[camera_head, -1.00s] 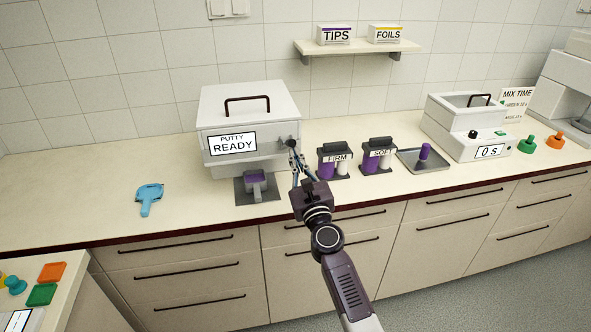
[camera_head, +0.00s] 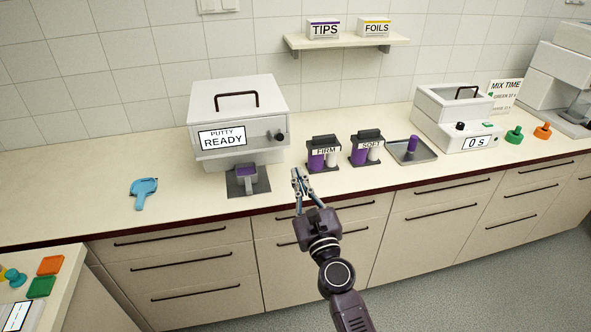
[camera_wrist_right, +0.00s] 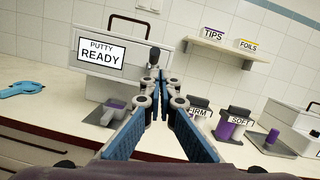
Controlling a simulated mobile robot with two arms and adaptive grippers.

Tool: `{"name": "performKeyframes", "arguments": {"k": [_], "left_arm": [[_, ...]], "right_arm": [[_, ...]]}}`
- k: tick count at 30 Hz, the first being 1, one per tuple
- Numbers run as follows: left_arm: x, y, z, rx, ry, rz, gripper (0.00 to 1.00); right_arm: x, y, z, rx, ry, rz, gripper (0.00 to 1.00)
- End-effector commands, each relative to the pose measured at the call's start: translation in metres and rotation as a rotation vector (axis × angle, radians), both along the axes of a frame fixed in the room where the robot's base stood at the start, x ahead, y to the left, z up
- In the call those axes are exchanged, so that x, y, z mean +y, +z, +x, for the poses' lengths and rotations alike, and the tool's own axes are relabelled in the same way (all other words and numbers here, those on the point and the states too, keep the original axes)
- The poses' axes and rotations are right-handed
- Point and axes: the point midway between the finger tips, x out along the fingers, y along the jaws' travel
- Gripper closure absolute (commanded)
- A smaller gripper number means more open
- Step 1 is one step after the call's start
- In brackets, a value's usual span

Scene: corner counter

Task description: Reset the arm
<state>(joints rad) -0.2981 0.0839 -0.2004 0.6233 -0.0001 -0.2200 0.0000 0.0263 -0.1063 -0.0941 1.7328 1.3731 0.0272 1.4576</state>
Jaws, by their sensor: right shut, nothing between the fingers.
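My right gripper (camera_head: 298,177) is shut and empty. Its fingertips are in front of the counter, between the putty machine and the FIRM cartridge holder, apart from both. In the right wrist view its fingers (camera_wrist_right: 155,80) meet in the middle, in front of the putty machine's right side. The putty machine (camera_head: 240,118) is a white box with a dark handle, a black knob and a "PUTTY READY" display. A purple cup (camera_head: 247,176) sits on a dark plate below its front. My left gripper is not in view.
The FIRM holder (camera_head: 323,155) and SOFT holder (camera_head: 367,149) stand right of the gripper. A tray (camera_head: 424,156) holds a purple piece. The mixer (camera_head: 450,117) reads "0 s". A blue tool (camera_head: 143,192) lies at left. A shelf (camera_head: 345,42) hangs above. Counter around the blue tool is clear.

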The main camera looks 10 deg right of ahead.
Motion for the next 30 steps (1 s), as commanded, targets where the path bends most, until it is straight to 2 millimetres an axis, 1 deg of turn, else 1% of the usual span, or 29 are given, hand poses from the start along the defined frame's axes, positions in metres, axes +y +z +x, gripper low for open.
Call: {"name": "performKeyframes", "arguments": {"k": [13, 15, 17, 20, 21, 23, 24, 26, 27, 29, 30], "left_arm": [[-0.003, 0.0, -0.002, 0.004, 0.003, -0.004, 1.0], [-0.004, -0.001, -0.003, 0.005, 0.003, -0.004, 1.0], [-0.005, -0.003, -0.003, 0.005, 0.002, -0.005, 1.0], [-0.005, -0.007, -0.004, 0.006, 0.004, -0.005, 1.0], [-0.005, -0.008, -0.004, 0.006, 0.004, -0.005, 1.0], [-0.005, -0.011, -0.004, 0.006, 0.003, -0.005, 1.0], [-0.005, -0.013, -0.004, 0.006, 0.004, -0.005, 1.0], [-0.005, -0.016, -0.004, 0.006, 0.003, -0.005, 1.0], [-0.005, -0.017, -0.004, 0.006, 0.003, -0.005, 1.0], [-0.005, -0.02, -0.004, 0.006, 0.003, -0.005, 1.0], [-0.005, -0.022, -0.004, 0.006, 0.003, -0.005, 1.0]], "right_arm": [[0.0, -0.001, -0.001, 0.001, 0.001, -0.001, 1.0], [0.001, -0.007, -0.001, 0.01, 0.0, -0.02, 1.0], [0.003, -0.023, -0.001, 0.032, 0.0, -0.07, 1.0], [0.01, -0.072, -0.004, 0.099, 0.004, -0.23, 1.0], [0.014, -0.098, -0.007, 0.134, 0.012, -0.319, 1.0], [0.02, -0.143, -0.014, 0.189, 0.032, -0.47, 1.0], [0.023, -0.173, -0.021, 0.225, 0.051, -0.576, 1.0], [0.026, -0.218, -0.034, 0.275, 0.086, -0.733, 1.0], [0.028, -0.247, -0.044, 0.305, 0.116, -0.836, 1.0], [0.03, -0.29, -0.061, 0.346, 0.166, -0.984, 1.0], [0.031, -0.318, -0.074, 0.37, 0.204, -1.08, 1.0]]}}
